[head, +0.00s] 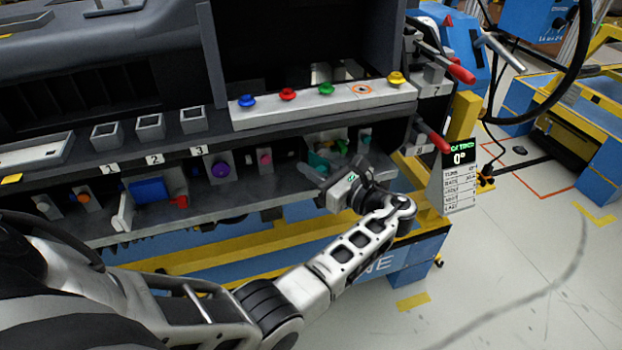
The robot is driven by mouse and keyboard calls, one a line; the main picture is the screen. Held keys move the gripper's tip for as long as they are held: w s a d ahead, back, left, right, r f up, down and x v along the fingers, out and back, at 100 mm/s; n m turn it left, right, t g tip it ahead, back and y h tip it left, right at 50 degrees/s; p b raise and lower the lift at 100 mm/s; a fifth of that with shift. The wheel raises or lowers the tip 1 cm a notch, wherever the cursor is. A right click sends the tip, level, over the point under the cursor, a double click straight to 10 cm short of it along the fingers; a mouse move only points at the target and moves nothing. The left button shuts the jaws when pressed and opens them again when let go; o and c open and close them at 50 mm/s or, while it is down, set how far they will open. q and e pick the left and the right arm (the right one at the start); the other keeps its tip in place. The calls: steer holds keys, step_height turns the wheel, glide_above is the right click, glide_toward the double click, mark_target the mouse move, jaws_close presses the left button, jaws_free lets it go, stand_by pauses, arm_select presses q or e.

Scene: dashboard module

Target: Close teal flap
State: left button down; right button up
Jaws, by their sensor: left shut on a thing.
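The teal flap (318,161) shows only in part in the head view, in the lower row of the dashboard module, right of the middle. My left gripper (318,177) reaches it from the front and is shut on it. The gripper's body and fingers hide much of the flap, so its angle is hard to tell. A small green part (342,148) shows just behind the gripper. My right gripper is not in view.
A white panel with coloured knobs (326,103) juts out above the gripper. Red-handled levers (432,136) stand to the right. A purple knob (221,170) and a blue block (150,190) lie left in the lower row. Open floor (500,260) is at right.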

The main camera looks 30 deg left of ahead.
arm_select(q)
steer(key=g+b, duration=0.1)
steer(key=n+g+b, duration=0.1)
steer(key=f+n+g+b, duration=0.1)
steer(key=shift+w+d, duration=0.1)
steer(key=shift+w, duration=0.15)
steer(key=shift+w+f+n+g+b, duration=0.1)
steer(key=shift+n+g+b, duration=0.3)
steer(key=shift+g+b, duration=0.5)
steer(key=n+g+b, duration=0.1)
steer(key=b, duration=0.2)
steer(key=n+g+b, duration=0.1)
steer(key=g+b, duration=0.1)
steer(key=b, duration=0.1)
steer(key=shift+w+d+r, duration=0.15)
steer(key=shift+w+r, duration=0.05)
steer(key=shift+w, duration=0.1)
steer(key=shift+r+n+g+h+b, duration=0.3)
steer(key=shift+n+g+b, duration=0.35)
steer(key=shift+b, duration=0.25)
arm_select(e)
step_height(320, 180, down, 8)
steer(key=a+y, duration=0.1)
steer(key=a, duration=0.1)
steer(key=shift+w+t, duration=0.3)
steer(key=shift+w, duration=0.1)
arm_select(q)
steer(key=c, duration=1.3)
jaws_free()
steer(key=shift+r, duration=0.1)
